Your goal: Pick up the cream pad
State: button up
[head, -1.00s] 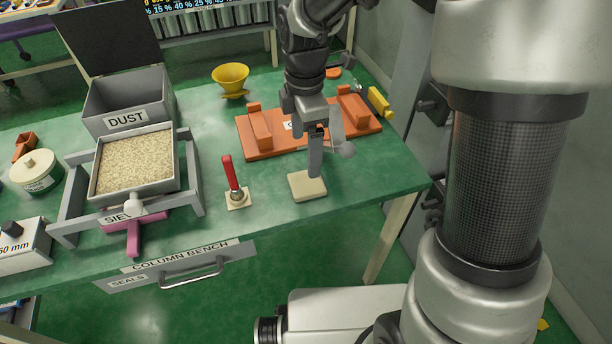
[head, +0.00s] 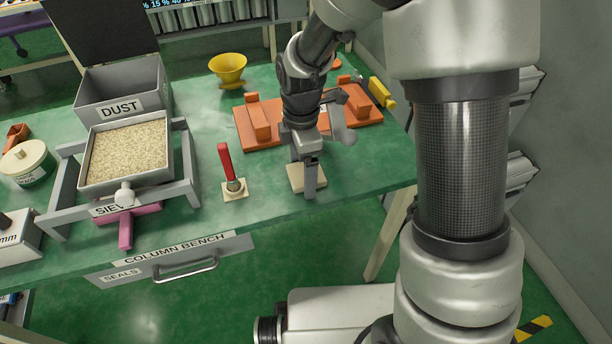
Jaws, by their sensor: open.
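The cream pad (head: 321,178) is a flat square block lying on the green bench near its front edge, right of the red-handled brush. My gripper (head: 304,180) points down at the pad. One finger crosses in front of the pad and hides its middle; the other finger is mostly hidden behind. The jaws are open. I cannot tell whether the fingers touch the pad.
The red-handled brush (head: 226,164) stands upright on a small cream base to the left. An orange fixture (head: 257,121) lies behind my gripper, with a yellow funnel (head: 229,68) beyond. The sieve frame (head: 187,165) stands further left. Green bench is clear around the pad.

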jog(key=c, duration=1.1)
jog(key=shift+r, duration=0.1)
